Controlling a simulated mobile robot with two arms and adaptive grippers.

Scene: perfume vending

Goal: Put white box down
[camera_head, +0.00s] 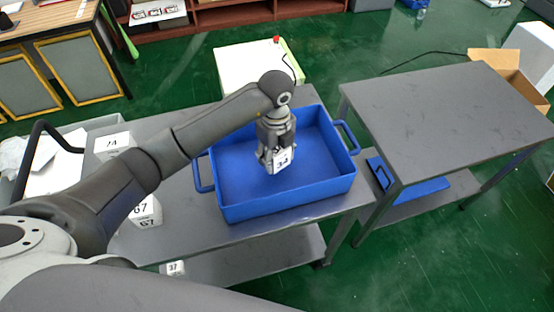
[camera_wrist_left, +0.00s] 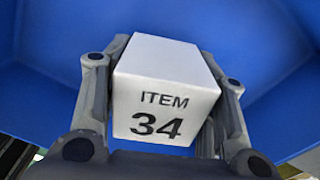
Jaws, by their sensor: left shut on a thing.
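My left gripper (camera_head: 270,152) is shut on a small white box (camera_head: 283,158) inside the outline of the blue tray (camera_head: 290,203). In the left wrist view the white box (camera_wrist_left: 165,88) reads "ITEM 34" and sits between the two fingers of my left gripper (camera_wrist_left: 163,100). The blue tray (camera_wrist_left: 260,40) fills the background there. The head view does not clearly show whether the box touches the tray floor. No other item shows in the tray. My right gripper is not in view.
The tray stands on a grey table (camera_head: 190,225). White boxes marked 74 (camera_head: 112,143) and 67 (camera_head: 146,212) stand on its left part. A box marked 37 (camera_head: 174,268) is on the lower shelf. A second grey table (camera_head: 440,110) at right has a clear top.

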